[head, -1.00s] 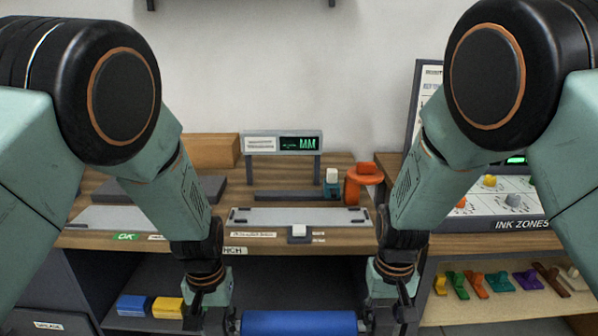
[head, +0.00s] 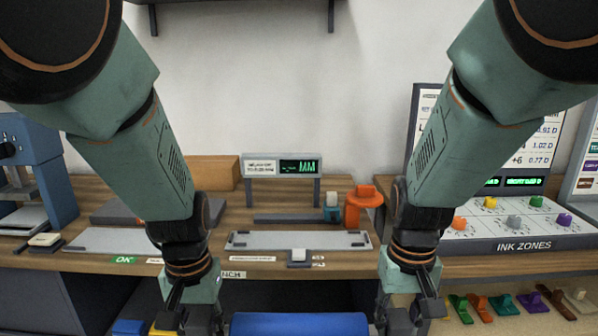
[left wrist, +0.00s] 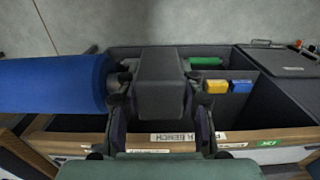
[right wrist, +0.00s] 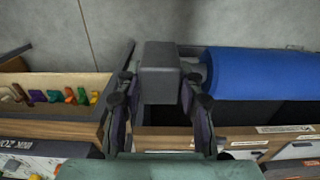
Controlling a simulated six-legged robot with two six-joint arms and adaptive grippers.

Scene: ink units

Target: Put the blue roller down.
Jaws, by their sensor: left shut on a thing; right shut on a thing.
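The blue roller (head: 300,325) lies crosswise at the bottom edge of the head view, partly cut off. My left gripper (head: 192,318) is at its left end and my right gripper (head: 405,318) at its right end, both shut. In the left wrist view, the roller (left wrist: 50,85) extends left from the gripper (left wrist: 160,85), with a dark grey end block between the fingers. In the right wrist view, the roller (right wrist: 260,75) extends right from the gripper (right wrist: 160,80), with a similar block there. The roller looks about level. What lies directly under it is mostly hidden.
The wooden bench (head: 240,262) runs ahead, with a grey plate (head: 298,241), a small display (head: 283,168) and an orange part (head: 362,204). The ink zones panel (head: 515,225) stands right. Below are coloured clips (head: 503,304) and, left, blue (left wrist: 216,87) and yellow boxes (left wrist: 242,86).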

